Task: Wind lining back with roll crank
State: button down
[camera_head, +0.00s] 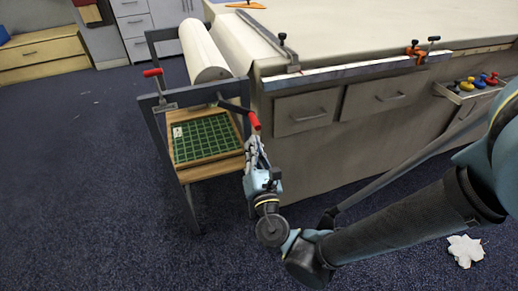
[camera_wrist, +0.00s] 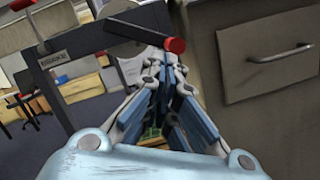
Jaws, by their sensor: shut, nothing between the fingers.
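A roll of pale lining (camera_head: 203,52) is mounted in a dark metal frame (camera_head: 150,102) at the left end of the long table. The roll crank is a dark arm with a red handle (camera_head: 254,121) on the frame's right side; in the wrist view the red handle (camera_wrist: 175,45) shows just beyond my fingers. My gripper (camera_head: 252,142) is shut and empty, pointing up just below the red handle. I cannot tell whether the fingertips touch it. A second red-handled lever (camera_head: 153,72) sits on the frame's left side, and a plate marked "BRAKE" (camera_wrist: 53,60) shows in the wrist view.
The cloth table (camera_head: 340,30) has drawers (camera_head: 305,112) close to the right of my gripper. A green cutting mat (camera_head: 203,138) lies on the frame's wooden shelf. Clamps (camera_head: 420,52) sit on the table edge. A white scrap (camera_head: 465,250) lies on the floor; the left floor is mostly clear.

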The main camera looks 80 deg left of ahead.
aim_at(253, 124)
jog(key=a+r, duration=0.1)
jog(key=a, duration=0.1)
jog(key=w+a+r, duration=0.1)
jog(key=a, duration=0.1)
jog(key=a+r, duration=0.1)
jog(key=a, duration=0.1)
jog(key=shift+w+r, duration=0.15)
jog(key=shift+w, duration=0.1)
jog(key=shift+w+a+r, duration=0.1)
jog(key=shift+w+r, duration=0.25)
jog(key=shift+r, duration=0.4)
